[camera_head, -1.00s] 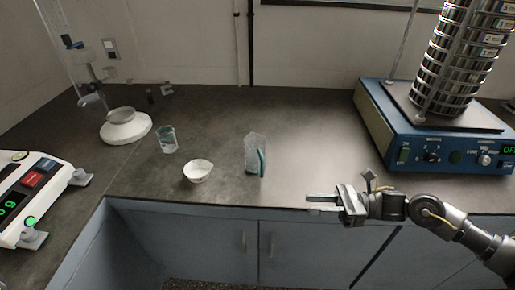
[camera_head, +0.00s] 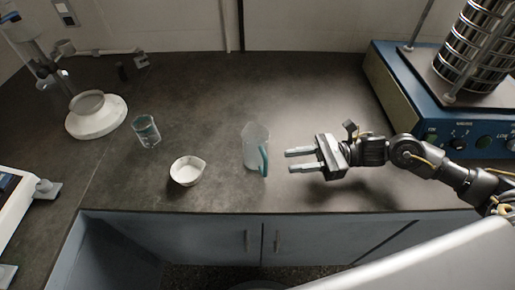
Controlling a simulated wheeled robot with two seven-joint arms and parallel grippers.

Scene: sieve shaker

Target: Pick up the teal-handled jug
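The jug (camera_head: 254,146) is clear, with a teal handle on its right side, and stands upright on the dark counter near the middle of the head view. My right gripper (camera_head: 288,161) is just right of the jug, fingers pointing left toward the handle. The two fingers are apart with nothing between them, and a small gap separates their tips from the handle. My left gripper is not in view.
A white spouted bowl (camera_head: 187,171) and a clear beaker (camera_head: 146,131) stand left of the jug. A white-based stand (camera_head: 96,116) is further left. A blue sieve shaker (camera_head: 440,110) stands behind my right arm. The counter (camera_head: 200,80) behind the jug is clear.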

